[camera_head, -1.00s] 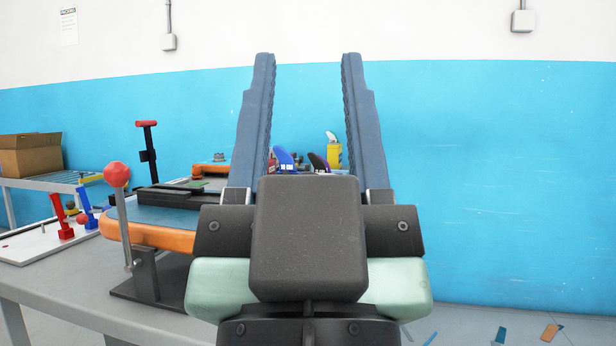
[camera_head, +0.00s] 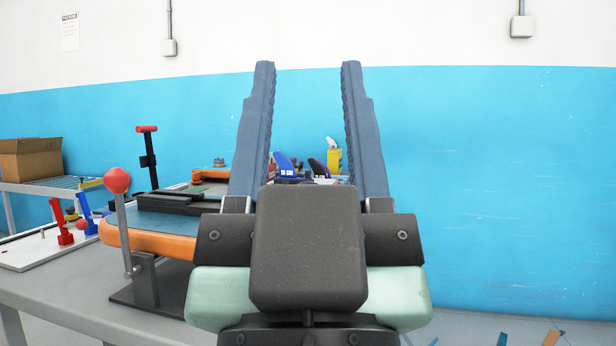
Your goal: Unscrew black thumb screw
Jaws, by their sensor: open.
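My gripper (camera_head: 308,140) fills the middle of the view. Its two long blue-grey fingers point up and stand wide apart, with nothing between them that I can see held. I cannot make out a black thumb screw for certain.
A red-ball lever (camera_head: 117,181) stands at the near board's front corner, and a red-topped black post (camera_head: 148,155) behind it. Blue and black fins (camera_head: 285,166) and a yellow container (camera_head: 334,160) show between my fingers. A cardboard box (camera_head: 30,159) sits on the far-left rack.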

